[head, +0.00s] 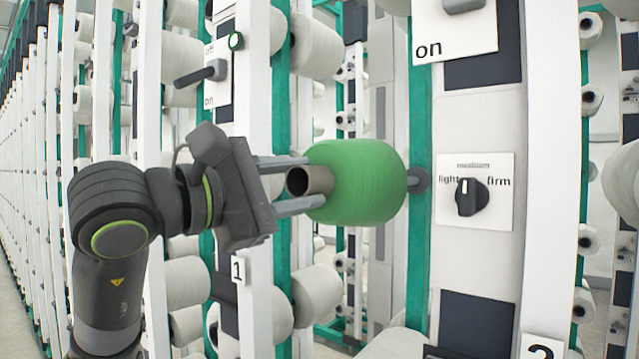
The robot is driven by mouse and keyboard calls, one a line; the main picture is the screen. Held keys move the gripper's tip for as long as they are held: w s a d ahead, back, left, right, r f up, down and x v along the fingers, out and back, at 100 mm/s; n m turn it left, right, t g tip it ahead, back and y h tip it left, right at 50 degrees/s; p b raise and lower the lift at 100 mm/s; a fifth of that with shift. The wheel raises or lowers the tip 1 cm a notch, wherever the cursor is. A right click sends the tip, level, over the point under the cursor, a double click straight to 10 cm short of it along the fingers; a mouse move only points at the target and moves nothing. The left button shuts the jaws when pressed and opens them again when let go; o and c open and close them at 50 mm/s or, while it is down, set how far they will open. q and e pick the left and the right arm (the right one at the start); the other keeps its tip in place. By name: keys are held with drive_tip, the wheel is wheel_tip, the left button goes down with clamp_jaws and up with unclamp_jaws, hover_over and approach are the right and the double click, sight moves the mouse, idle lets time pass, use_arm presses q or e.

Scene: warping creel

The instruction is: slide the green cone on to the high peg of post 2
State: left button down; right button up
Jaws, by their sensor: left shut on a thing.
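The green cone (356,182) lies on its side in the middle of the head view, with its brown tube end (311,180) facing my left gripper (313,181). The gripper's two fingers are shut on the cone at that end, one above and one below the tube. The cone's right end is beside a grey round peg base (419,180) on the green upright of post 2 (420,110). The cone hides any peg there, so I cannot tell whether it is around it. My right gripper is out of view.
Right of the cone is a light/firm knob (471,197) on a white plate, with an "on" switch plate (455,30) above. A white cone (393,344) sits below. Post 1 (238,268), with white cones (316,292) and a lever switch (205,74), stands behind my gripper.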

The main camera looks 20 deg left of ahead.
use_arm(q)
drive_tip(key=shift+w+d+r, duration=0.15)
drive_tip(key=shift+w+d, duration=0.05)
drive_tip(key=shift+w, duration=0.15)
drive_tip(key=shift+w+p, duration=0.45)
drive_tip(key=shift+p, duration=0.05)
drive_tip(key=shift+p+x, duration=0.35)
drive_tip(key=shift+x, duration=0.75)
drive_tip(key=shift+w+f, duration=0.25)
drive_tip(key=shift+w, duration=0.15)
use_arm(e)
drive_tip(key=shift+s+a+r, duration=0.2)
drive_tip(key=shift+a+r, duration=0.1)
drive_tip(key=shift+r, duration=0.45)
use_arm(q)
drive_tip(key=shift+s+a+b, duration=0.15)
drive_tip(key=shift+s+b, duration=0.05)
drive_tip(key=shift+b, duration=0.15)
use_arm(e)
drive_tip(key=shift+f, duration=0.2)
use_arm(q)
drive_tip(key=shift+w, duration=0.2)
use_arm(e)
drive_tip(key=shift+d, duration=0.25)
use_arm(q)
drive_tip(key=shift+b, duration=0.3)
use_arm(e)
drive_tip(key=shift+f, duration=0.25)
